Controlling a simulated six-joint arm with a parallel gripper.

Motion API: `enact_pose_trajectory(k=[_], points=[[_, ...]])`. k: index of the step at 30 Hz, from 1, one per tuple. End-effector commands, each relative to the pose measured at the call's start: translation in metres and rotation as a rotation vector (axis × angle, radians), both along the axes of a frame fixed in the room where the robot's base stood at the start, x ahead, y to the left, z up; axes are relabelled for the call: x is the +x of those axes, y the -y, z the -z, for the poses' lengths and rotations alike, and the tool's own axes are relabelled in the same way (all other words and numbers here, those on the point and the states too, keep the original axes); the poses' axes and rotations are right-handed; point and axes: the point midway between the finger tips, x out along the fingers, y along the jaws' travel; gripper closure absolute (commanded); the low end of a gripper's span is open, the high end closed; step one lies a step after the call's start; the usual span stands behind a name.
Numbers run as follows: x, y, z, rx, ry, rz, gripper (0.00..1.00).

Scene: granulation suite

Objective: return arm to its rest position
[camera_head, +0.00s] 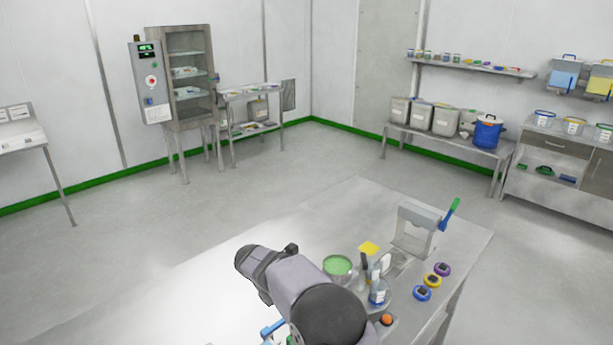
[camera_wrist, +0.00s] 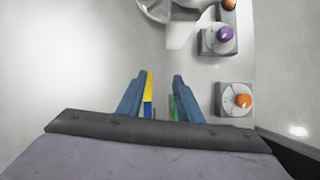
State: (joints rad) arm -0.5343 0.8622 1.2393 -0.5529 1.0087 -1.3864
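My gripper (camera_wrist: 163,78) shows in the wrist view with its two blue fingers apart. Pale surface shows between the fingers and I see nothing held there. Yellow, blue and green strips lie along the inner sides of the fingers. In the head view my arm reaches over the steel table (camera_head: 215,285), and only a small blue part near the bottom edge may belong to the gripper. The arm hides part of the table.
A green-topped tub (camera_head: 338,267), a bottle (camera_head: 377,292), a press with a green handle (camera_head: 420,228) and several coloured round items stand at the table's right. An orange-knobbed box (camera_wrist: 235,100) and a purple-knobbed box (camera_wrist: 218,40) lie right of the fingers. The table's left is clear.

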Motion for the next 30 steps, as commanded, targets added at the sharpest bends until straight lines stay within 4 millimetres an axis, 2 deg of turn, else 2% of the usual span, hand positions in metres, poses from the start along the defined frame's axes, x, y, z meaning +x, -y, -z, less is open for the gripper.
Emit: enact_pose_trajectory(k=[5, 8, 12, 15, 19, 24, 27, 30], points=[[-0.031, 0.050, -0.017, 0.128, 0.022, 0.309, 0.67], [-0.062, 0.083, -0.027, 0.217, 0.041, 0.556, 0.67], [-0.114, 0.123, -0.035, 0.328, 0.071, 0.921, 0.67], [-0.156, 0.146, -0.038, 0.396, 0.096, 1.190, 0.67], [-0.210, 0.167, -0.038, 0.466, 0.131, 1.529, 0.67], [-0.268, 0.181, -0.032, 0.520, 0.173, 1.888, 0.67], [-0.291, 0.184, -0.028, 0.534, 0.191, 2.031, 0.67], [-0.304, 0.185, -0.025, 0.542, 0.202, 2.118, 0.67]])
